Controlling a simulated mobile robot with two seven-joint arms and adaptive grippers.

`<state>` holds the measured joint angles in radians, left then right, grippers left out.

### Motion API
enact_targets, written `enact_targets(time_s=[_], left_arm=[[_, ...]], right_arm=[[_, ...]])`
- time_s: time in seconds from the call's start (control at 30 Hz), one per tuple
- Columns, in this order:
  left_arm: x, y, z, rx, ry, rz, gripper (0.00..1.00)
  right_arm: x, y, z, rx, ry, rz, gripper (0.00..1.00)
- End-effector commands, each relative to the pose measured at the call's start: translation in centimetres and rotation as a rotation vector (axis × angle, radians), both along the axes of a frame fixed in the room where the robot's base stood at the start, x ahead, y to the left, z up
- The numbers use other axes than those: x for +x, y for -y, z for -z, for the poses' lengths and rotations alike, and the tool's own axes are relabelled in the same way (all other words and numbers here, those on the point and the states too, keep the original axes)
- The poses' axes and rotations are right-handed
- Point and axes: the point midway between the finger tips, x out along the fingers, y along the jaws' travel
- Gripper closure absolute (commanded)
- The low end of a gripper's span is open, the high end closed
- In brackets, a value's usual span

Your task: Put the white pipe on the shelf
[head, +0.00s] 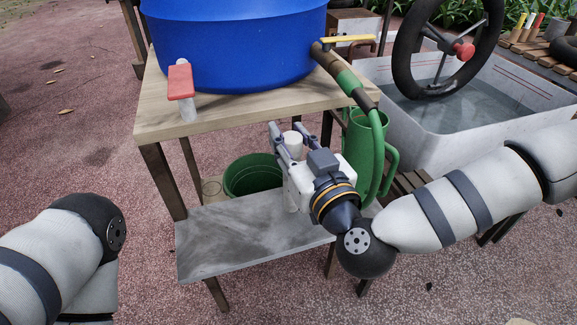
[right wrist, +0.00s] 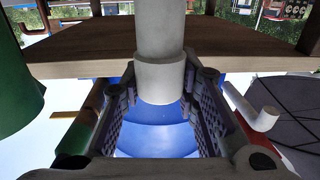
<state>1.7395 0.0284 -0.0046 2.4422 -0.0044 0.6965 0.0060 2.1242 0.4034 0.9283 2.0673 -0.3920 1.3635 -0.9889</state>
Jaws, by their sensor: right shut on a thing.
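The white pipe (head: 292,137) is a short cylinder held upright between the fingers of my right gripper (head: 290,148), under the front edge of the wooden top. In the right wrist view the pipe (right wrist: 163,72) stands between the two padded fingers of the gripper (right wrist: 158,98), with the blue tank behind it. My right gripper is shut on it. The grey shelf (head: 225,243) lies lower, below and left of the gripper, with its front part bare. In the head view the gripper body hides most of the pipe. My left arm shows at the lower left, but its gripper is out of view.
A green jug (head: 364,145) and a white water tub (head: 440,140) are to the right.

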Motion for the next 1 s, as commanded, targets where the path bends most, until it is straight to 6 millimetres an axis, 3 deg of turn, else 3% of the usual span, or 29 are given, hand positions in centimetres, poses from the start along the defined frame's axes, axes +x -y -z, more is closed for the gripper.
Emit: enact_targets(time_s=[0.17,0.5,0.53,0.6,1.0], left_arm=[[-0.4,0.0,0.7,0.000,-0.013,0.000,1.00],[-0.4,0.0,0.7,0.000,-0.014,0.000,1.00],[-0.4,0.0,0.7,0.000,-0.013,0.000,1.00],[-0.4,0.0,0.7,0.000,-0.013,0.000,1.00],[-0.3,0.0,0.5,0.000,-0.010,0.000,1.00]], right_arm=[[-0.1,0.0,3.4,0.000,-0.004,0.000,1.00],[-0.1,0.0,3.7,-0.001,0.002,-0.001,1.00],[-0.1,0.0,3.7,-0.001,0.002,-0.001,0.67],[-0.1,0.0,3.7,-0.001,0.001,-0.001,0.52],[-0.7,0.3,3.3,-0.001,-0.001,-0.002,0.52]])
